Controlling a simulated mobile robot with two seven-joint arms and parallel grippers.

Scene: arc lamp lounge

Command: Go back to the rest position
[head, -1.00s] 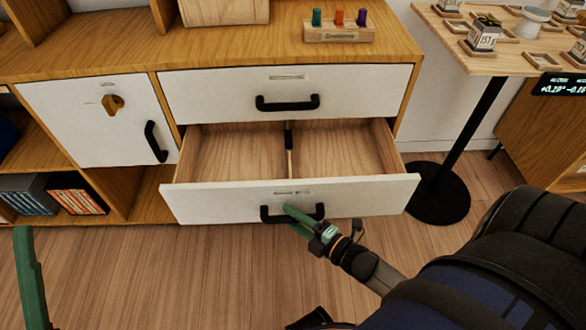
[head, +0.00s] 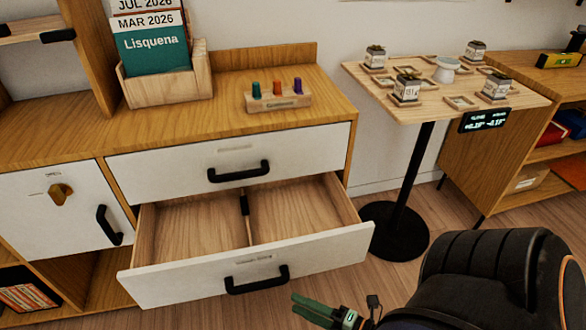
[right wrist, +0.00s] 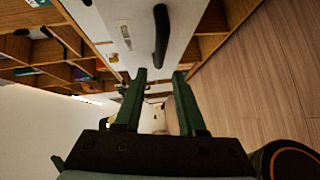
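My right gripper (head: 318,310) is at the bottom of the head view, to the right of and below the lower drawer's black handle (head: 257,282). In the right wrist view its two green fingers (right wrist: 160,72) stand apart with nothing between them. A black handle (right wrist: 161,36) on a white front shows beyond the fingertips, clear of them. The lower drawer (head: 320,256) is pulled out. Its wooden inside is empty on both sides of a divider. My left gripper is not in view.
The upper drawer (head: 310,147) and the cabinet door (head: 40,205) are shut. A wooden holder (head: 275,100) with coloured pegs sits on the cabinet top. Open floor lies below the table.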

